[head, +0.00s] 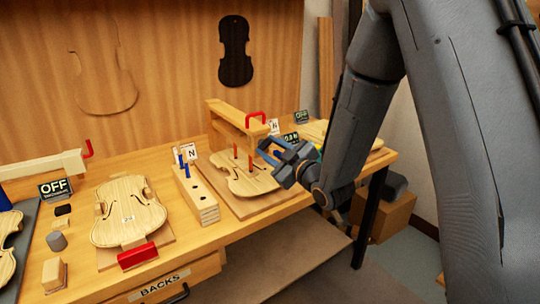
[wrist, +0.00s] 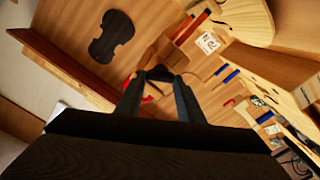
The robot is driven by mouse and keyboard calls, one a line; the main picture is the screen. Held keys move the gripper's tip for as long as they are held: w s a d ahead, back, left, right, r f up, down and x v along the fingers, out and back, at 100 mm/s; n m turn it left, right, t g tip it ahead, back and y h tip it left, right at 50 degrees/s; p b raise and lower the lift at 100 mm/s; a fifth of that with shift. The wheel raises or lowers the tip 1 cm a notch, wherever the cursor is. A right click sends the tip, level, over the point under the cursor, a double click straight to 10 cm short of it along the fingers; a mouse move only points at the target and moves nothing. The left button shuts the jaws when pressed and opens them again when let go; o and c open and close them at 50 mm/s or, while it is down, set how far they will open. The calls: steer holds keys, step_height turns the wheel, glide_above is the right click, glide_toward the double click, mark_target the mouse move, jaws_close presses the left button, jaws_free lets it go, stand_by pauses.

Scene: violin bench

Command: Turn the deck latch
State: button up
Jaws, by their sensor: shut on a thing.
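My gripper (head: 268,149) is at the right front of the pale violin plate (head: 243,182) under the wooden press frame (head: 232,117). In the wrist view its two fingers (wrist: 160,76) close on a small dark piece, which I take to be the deck latch; its shape is mostly hidden by the fingers. A red handle (head: 256,118) stands on top of the frame, apart from my gripper. Red posts (head: 251,161) stand at the plate. A red part also shows behind the fingers in the wrist view (wrist: 148,98).
A peg block (head: 197,196) with blue pegs stands left of the press. Farther left lies a violin back (head: 127,212) with a red block (head: 137,256). A dark violin template (head: 234,50) hangs on the wall.

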steer(key=n+b, duration=0.1)
steer(key=n, duration=0.1)
steer(key=n+b, duration=0.1)
steer(key=b, duration=0.1)
steer(key=n+b, duration=0.2)
steer(key=shift+a+f+n, duration=0.1)
steer(key=shift+f+n, duration=0.2)
steer(key=n+b, duration=0.5)
steer(key=b, duration=0.1)
steer(key=shift+n+b, duration=0.3)
steer(key=shift+n, duration=0.1)
steer(key=o, duration=1.1)
steer(key=shift+c, duration=0.2)
steer(key=shift+s+r, duration=0.1)
steer(key=v, duration=0.7)
steer(key=shift+s+d+b, duration=0.25)
steer(key=shift+s+b, duration=0.05)
steer(key=shift+b, duration=0.1)
